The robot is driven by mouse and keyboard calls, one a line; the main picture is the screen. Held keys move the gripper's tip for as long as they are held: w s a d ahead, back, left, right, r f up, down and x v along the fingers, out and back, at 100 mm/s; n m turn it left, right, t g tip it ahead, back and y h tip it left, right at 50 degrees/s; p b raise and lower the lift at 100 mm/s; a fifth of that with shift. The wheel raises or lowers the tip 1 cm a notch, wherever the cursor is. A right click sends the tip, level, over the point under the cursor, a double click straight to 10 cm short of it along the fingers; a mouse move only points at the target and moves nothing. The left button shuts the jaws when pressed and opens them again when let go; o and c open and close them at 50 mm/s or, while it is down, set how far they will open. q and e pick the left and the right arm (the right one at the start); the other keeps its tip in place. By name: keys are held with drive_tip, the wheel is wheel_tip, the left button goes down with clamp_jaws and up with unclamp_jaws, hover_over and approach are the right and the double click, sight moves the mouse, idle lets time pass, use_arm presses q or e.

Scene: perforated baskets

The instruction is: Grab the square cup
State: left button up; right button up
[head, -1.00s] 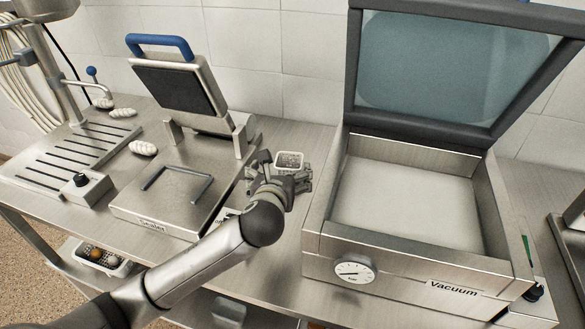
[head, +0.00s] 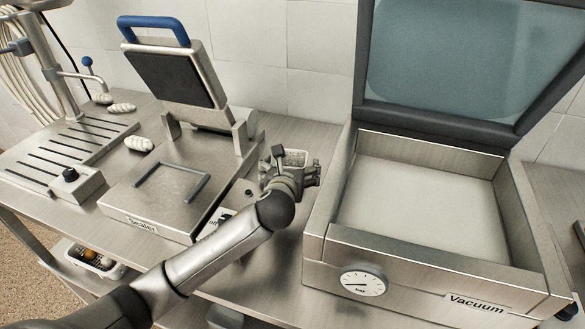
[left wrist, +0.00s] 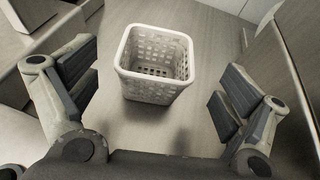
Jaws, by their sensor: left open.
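The square cup is a small white perforated basket standing upright on the steel counter, between the sealer and the vacuum machine. In the head view the cup (head: 295,156) shows only in part behind my left gripper (head: 291,166). In the left wrist view the cup (left wrist: 155,82) is in full sight, with its open top facing the camera. My left gripper (left wrist: 160,92) is open, with one finger on each side of the cup and gaps between the pads and its walls. My right gripper is not in view.
The sealer (head: 160,203) with its raised lid stands to the left. The vacuum machine (head: 325,262) with its open lid stands close on the right. White rolls (head: 138,144) lie on the counter at left.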

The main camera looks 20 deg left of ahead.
sight(294, 156)
use_arm(q)
drive_tip(key=shift+a+x, duration=0.2)
drive_tip(key=shift+x, duration=2.4)
drive_tip(key=shift+r, duration=0.1)
drive_tip(key=c, duration=0.9)
